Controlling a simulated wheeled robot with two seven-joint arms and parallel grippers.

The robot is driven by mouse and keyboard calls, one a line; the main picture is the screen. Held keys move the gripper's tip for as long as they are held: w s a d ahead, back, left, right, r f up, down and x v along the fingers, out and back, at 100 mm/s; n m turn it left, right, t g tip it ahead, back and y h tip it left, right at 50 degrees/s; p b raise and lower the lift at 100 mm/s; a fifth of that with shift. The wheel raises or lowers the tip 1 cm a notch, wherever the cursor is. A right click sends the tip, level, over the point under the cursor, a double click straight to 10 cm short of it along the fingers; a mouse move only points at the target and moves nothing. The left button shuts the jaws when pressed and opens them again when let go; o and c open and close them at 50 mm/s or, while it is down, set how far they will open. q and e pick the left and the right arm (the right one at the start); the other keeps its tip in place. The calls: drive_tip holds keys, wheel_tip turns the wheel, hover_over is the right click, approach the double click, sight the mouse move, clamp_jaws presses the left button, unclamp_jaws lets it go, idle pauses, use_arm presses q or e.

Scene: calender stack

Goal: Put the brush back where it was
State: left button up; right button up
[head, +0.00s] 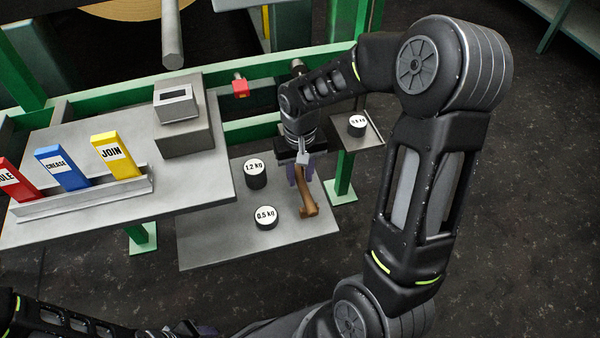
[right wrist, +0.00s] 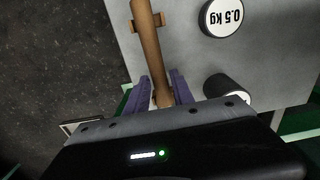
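The brush (head: 308,202) has a brown wooden handle and a wider end, and is at the right edge of the lower grey plate. In the right wrist view its handle (right wrist: 148,45) runs between the purple fingers. My right gripper (head: 303,173) points down over this edge. In the right wrist view its fingers (right wrist: 160,85) stand close on both sides of the handle and look shut on it. I cannot tell whether the brush touches the plate. My left gripper (head: 195,328) barely shows at the bottom edge, its fingers unclear.
The 1.2 kg weight (head: 255,174) and 0.5 kg weight (head: 266,218) stand on the lower plate (head: 205,240), left of the brush. Another weight (head: 357,125) sits on a small shelf (head: 372,140). The upper table (head: 80,225) holds coloured labelled cards (head: 112,155) and a grey box (head: 184,138).

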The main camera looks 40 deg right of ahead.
sight(300, 177)
drive_tip(key=shift+o, duration=1.1)
drive_tip(key=shift+r, duration=0.1)
drive_tip(key=shift+r+p, duration=0.5)
drive_tip(key=shift+r, duration=0.2)
use_arm(q)
wheel_tip(300, 177, up, 3)
drive_tip(key=shift+p, duration=1)
use_arm(e)
wheel_tip(300, 177, up, 11)
drive_tip(key=shift+r, duration=0.2)
use_arm(q)
drive_tip(key=shift+c, duration=0.3)
